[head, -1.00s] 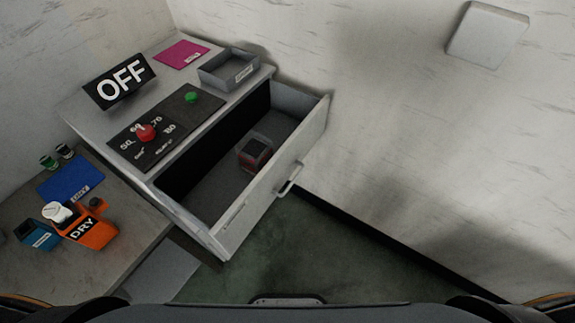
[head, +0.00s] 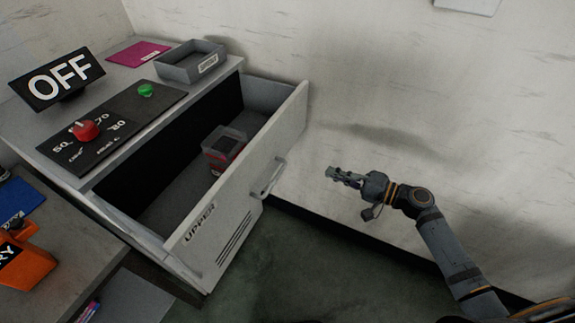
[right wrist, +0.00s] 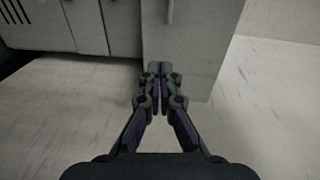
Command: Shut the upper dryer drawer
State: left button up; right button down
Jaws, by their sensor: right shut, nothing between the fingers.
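The upper dryer drawer (head: 236,215), marked UPPER, is pulled out of the dryer in the head view. Its bar handle (head: 268,178) is on the front panel. A clear container with red and dark contents (head: 223,147) stands inside the drawer. My right gripper (head: 331,172) is to the right of the drawer front, apart from the handle. Its fingers are together and empty, and they also show in the right wrist view (right wrist: 160,68). In that view a pale panel stands behind the fingertips; I cannot tell which part it is. My left gripper is not in view.
On the dryer top are an OFF sign (head: 57,80), a control panel (head: 105,125) with a red knob and green button, a grey tray (head: 178,72) and a pink sheet (head: 138,52). A wall stands behind the right arm.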

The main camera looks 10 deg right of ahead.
notch_tip(320, 180, up, 4)
jog(key=a+y, duration=0.1)
jog(key=y, duration=0.1)
jog(key=p, duration=0.4)
send_near(276, 148)
jog(key=shift+n, duration=0.3)
jog(key=x, duration=0.5)
jog(key=shift+w+a+r, duration=0.1)
jog(key=shift+w+a, duration=0.2)
jog(key=shift+w, duration=0.05)
jog(key=shift+w+a, duration=0.3)
jog(key=shift+a, duration=0.15)
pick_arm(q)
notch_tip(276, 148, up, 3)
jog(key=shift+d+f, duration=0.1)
